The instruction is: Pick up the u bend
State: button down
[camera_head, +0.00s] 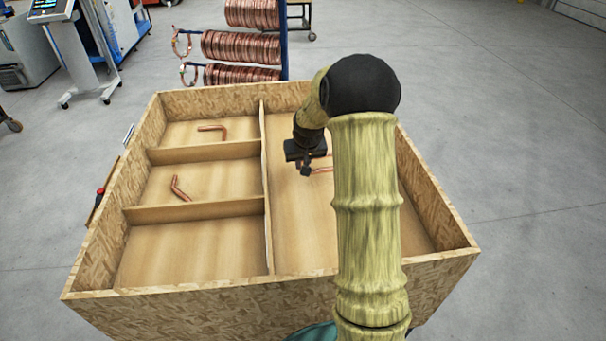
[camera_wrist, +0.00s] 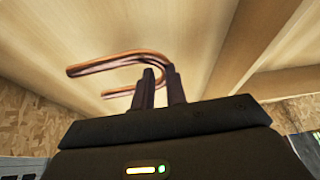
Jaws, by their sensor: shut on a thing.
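The u bend (camera_wrist: 112,62) is a copper tube bent into a U. In the wrist view its curved end passes between the two dark fingers of my gripper (camera_wrist: 162,84), and its two legs point to the left. My gripper is shut on it near the curve. In the head view my gripper (camera_head: 306,168) is in the large right compartment of the wooden box (camera_head: 290,222), and parts of the u bend (camera_head: 324,169) show beside it. My arm hides some of that compartment. Whether the u bend touches the floor I cannot tell.
The box has three smaller compartments on the left. One bent copper tube (camera_head: 213,128) lies in the far one and another (camera_head: 180,189) in the middle one; the near one is empty. Dividers and outer walls surround my gripper. A rack of copper coils (camera_head: 242,47) stands behind.

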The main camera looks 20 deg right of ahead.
notch_tip(320, 180, up, 6)
jog(key=shift+f+b, duration=0.25)
jog(key=shift+b, duration=0.35)
